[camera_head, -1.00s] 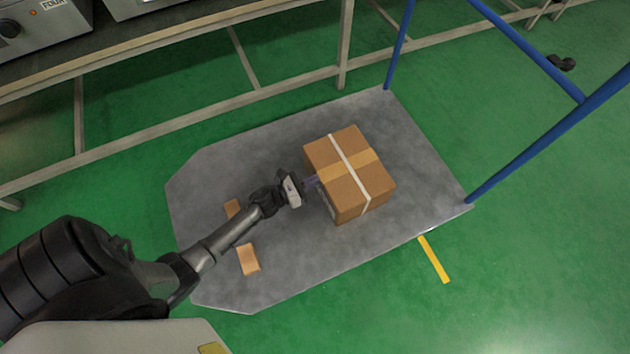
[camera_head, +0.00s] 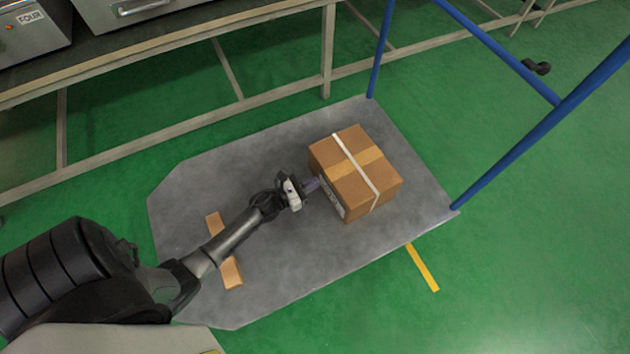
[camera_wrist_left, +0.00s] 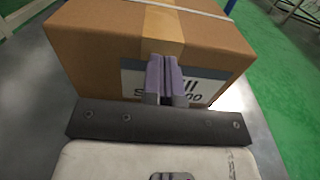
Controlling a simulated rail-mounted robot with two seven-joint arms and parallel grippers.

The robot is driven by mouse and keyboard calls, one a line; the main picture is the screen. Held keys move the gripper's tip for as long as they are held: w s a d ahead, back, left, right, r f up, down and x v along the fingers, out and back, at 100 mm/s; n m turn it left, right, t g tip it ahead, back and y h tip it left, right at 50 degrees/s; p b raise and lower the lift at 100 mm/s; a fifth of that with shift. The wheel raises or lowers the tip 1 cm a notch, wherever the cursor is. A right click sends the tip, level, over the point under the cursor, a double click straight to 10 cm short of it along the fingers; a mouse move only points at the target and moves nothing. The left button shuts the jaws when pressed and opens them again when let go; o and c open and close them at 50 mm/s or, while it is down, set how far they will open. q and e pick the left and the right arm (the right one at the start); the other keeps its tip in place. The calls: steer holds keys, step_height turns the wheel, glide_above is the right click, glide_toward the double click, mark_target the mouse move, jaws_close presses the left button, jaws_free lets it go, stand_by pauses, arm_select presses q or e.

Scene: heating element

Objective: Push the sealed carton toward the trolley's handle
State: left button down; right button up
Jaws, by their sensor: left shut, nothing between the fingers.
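The sealed carton (camera_head: 354,174), brown with tan tape and a white strap, sits on the grey trolley deck (camera_head: 240,170), toward its handle end. The trolley's blue handle (camera_head: 545,120) rises at the right end of the deck. My left gripper (camera_head: 312,186) is shut and empty, its fingertips at the carton's left side. In the left wrist view the purple fingers (camera_wrist_left: 163,78) are closed together in front of the carton's labelled face (camera_wrist_left: 205,85); whether they touch it is hard to tell. My right gripper is not in view.
A brown strip (camera_head: 224,250) lies on the deck under my left forearm. A bench (camera_head: 190,60) with grey appliances stands along the back, its legs beyond the deck. A yellow line (camera_head: 422,267) marks the green floor. The deck between carton and handle is clear.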

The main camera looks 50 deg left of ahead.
arm_select(q)
steer(key=p+v, duration=0.3)
steer(key=v, duration=1.1)
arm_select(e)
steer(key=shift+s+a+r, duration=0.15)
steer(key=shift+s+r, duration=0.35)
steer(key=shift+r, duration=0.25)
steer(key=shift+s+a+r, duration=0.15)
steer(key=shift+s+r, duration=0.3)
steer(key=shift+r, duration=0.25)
